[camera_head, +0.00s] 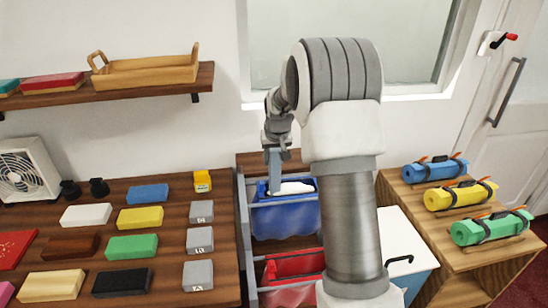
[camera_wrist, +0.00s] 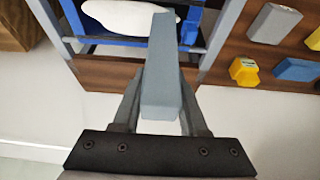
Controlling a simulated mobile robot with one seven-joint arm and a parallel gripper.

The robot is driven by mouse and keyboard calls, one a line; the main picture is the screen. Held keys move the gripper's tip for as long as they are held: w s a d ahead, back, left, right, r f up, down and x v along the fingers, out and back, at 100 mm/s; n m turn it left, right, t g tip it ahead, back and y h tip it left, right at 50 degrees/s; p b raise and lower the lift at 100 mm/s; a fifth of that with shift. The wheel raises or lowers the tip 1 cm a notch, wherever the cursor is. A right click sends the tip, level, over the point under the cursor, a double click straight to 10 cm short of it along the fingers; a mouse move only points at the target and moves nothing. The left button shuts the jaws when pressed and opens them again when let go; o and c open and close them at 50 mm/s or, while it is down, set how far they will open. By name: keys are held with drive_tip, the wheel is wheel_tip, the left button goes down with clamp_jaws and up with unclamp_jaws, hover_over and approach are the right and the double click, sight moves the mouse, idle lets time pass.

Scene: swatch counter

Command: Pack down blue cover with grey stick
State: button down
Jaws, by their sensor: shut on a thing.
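My gripper (camera_head: 277,142) is shut on a grey stick (camera_head: 275,172), a plain rectangular bar that points down. In the wrist view, the stick (camera_wrist: 163,65) sits between the fingers of my gripper (camera_wrist: 160,112). The stick's lower end is over the back left part of a blue bag-like cover (camera_head: 285,222), which hangs in a grey rack. A white rounded thing (camera_head: 292,188) lies in the blue-rimmed opening, beside the stick. I cannot tell whether the stick touches the cover or the white thing. My arm hides part of the rack's right side.
A red bag (camera_head: 293,265) hangs in front of the blue one. The left counter holds coloured blocks (camera_head: 144,217), grey blocks (camera_head: 199,240) and a yellow item (camera_head: 202,181). Rolled blue, yellow and green bundles (camera_head: 460,195) lie on the right bench.

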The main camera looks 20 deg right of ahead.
drive_tip(key=shift+f+b, duration=1.2)
drive_tip(key=shift+f, duration=0.6)
drive_tip(key=shift+r, duration=0.2)
drive_tip(key=shift+r+p, duration=3.7)
drive_tip(key=shift+r, duration=1.8)
